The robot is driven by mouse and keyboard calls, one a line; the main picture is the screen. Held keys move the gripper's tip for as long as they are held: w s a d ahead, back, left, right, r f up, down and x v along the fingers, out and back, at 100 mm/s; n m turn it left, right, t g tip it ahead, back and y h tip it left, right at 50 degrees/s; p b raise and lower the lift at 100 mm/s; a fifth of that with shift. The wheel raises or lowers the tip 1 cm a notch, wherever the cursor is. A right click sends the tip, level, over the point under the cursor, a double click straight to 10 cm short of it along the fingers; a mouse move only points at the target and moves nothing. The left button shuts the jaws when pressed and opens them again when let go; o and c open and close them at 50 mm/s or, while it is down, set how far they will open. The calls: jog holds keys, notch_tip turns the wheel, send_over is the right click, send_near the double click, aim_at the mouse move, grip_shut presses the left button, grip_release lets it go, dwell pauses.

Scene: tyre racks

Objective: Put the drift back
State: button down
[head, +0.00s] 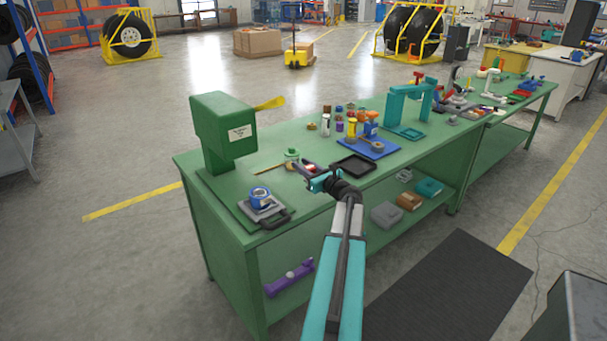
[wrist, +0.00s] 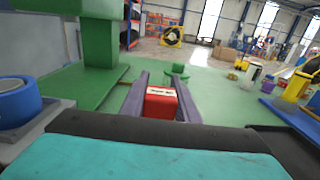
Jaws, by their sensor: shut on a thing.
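My gripper (head: 308,170) is low over the green bench, between the green press and the black tray. In the wrist view its two dark fingers (wrist: 161,85) are shut on a red block-like thing (wrist: 160,102) with a pale, dark-marked top. A little of this red thing (head: 310,167) shows in the head view. I cannot tell whether it is the drift or whether it touches the bench. A thin tan rod (head: 268,170) lies on the bench left of my gripper; it may be the drift.
The green press (head: 224,135) with a yellow lever stands at left. A blue roll (head: 261,194) sits on a grey plate in front of it. The black tray (head: 353,163) and a blue mat (head: 381,153) with bottles are at right. A teal frame (head: 408,106) stands farther right.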

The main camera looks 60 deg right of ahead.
jog(key=shift+f+p, duration=0.4)
jog(key=shift+f, duration=1.35)
jog(key=shift+f+b, duration=0.5)
jog(key=shift+f, duration=0.1)
jog(key=c, duration=1.4)
grip_release()
jog(key=shift+o, duration=0.2)
jog(key=shift+r, duration=0.1)
jog(key=shift+r+p, duration=0.65)
jog(key=shift+r, duration=0.05)
jog(key=b+v, duration=0.2)
jog(key=v, duration=1)
jog(key=shift+a+f, duration=0.1)
